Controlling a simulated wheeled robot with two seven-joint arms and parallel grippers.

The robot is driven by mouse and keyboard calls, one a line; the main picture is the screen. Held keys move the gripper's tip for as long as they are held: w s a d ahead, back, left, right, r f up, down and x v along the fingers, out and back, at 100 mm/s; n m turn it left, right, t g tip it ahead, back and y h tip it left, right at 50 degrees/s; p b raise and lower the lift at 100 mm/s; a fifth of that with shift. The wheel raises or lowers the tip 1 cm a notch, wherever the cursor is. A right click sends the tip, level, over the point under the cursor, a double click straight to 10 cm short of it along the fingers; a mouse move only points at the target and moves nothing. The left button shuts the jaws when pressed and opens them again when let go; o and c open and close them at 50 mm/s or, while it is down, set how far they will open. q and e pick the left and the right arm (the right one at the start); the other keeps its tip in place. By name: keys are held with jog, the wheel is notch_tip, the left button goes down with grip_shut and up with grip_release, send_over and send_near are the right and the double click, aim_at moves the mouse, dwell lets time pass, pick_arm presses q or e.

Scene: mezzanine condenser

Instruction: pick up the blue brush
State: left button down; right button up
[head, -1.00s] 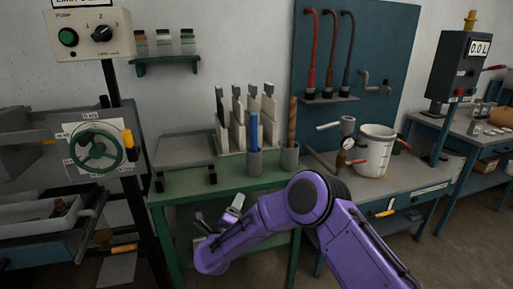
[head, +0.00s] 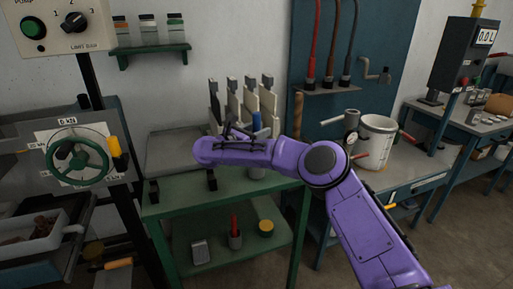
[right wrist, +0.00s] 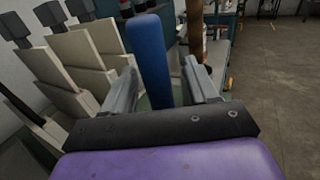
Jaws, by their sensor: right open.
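The blue brush (head: 256,122) stands upright on the green bench, its top showing above my purple right forearm in the head view. In the right wrist view the blue brush (right wrist: 150,58) rises between the two grey fingers, nearer the left one, with a gap on the right. I cannot tell whether it touches the left finger. My right gripper (right wrist: 163,80) is open; in the head view the right gripper (head: 238,130) is small and dark beside the brush. The brush's lower part and most of its grey cup are hidden. My left gripper is not in view.
Several cream blocks with dark tops (head: 233,97) stand close on the left of the brush. A brown handle (head: 298,112) stands on its right. A white bucket (head: 377,138) is on the blue bench. The lower green shelf (head: 205,235) holds small items.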

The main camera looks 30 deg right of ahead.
jog(key=shift+w+d, duration=0.5)
jog(key=shift+d, duration=0.25)
jog(key=shift+s+d+r, duration=0.1)
jog(key=shift+s+d, duration=0.1)
jog(key=shift+d, duration=0.25)
jog(key=shift+w, duration=0.1)
jog(key=c, duration=1)
jog(key=shift+c, duration=0.2)
